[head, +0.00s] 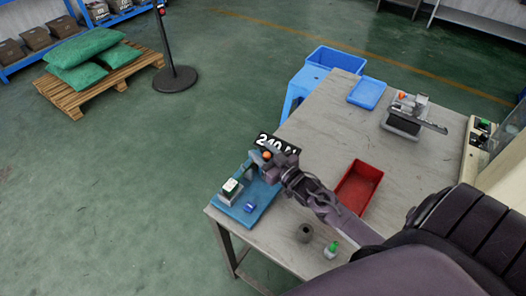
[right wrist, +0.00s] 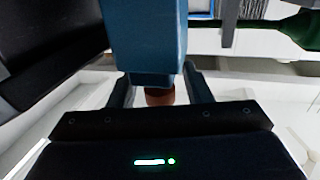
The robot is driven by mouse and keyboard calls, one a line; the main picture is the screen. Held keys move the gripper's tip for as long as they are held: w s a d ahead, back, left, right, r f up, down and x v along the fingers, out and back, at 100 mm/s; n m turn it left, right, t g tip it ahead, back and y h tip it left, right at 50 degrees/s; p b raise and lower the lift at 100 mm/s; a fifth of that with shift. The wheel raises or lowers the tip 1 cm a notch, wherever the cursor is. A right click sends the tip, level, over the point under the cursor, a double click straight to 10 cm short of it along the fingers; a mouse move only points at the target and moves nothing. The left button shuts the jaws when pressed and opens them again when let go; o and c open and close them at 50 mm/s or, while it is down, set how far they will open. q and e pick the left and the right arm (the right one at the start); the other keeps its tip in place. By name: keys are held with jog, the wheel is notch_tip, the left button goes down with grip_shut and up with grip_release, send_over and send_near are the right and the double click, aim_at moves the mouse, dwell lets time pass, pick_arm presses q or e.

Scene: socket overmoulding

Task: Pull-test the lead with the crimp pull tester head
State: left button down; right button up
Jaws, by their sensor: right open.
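The crimp pull tester stands on a blue base plate (head: 262,197) at the table's near left corner. An orange knob (head: 267,155) shows at the tester head, by my right gripper (head: 274,163). In the right wrist view, my right gripper (right wrist: 158,90) is open, its fingers either side of a brown-orange round part (right wrist: 160,97). A blue block (right wrist: 145,40) hides part of that space. A white-and-black block (head: 230,188) and a small blue piece (head: 250,207) sit on the plate. I cannot make out the lead. My left gripper is out of view.
A red tray (head: 378,172) lies mid-table, near my right forearm. A dark round pot (head: 305,233) and a green-topped bottle (head: 331,250) stand at the near edge. A grey device (head: 403,122) and a blue tray (head: 367,92) are farther back.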

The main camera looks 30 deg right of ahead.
jog(key=shift+c, duration=0.3)
grip_shut()
jog(key=s, duration=0.1)
jog(key=s+d+p, duration=0.1)
jog(key=s+p, duration=0.1)
jog(key=s, duration=0.1)
jog(key=shift+d+r, duration=0.1)
jog(key=shift+d, duration=0.15)
jog(key=shift+s+d, duration=0.1)
jog(key=shift+s, duration=0.05)
jog(key=shift+f, duration=0.2)
jog(key=shift+o, duration=0.3)
grip_release()
jog(key=shift+s+r, duration=0.1)
jog(key=shift+r, duration=0.05)
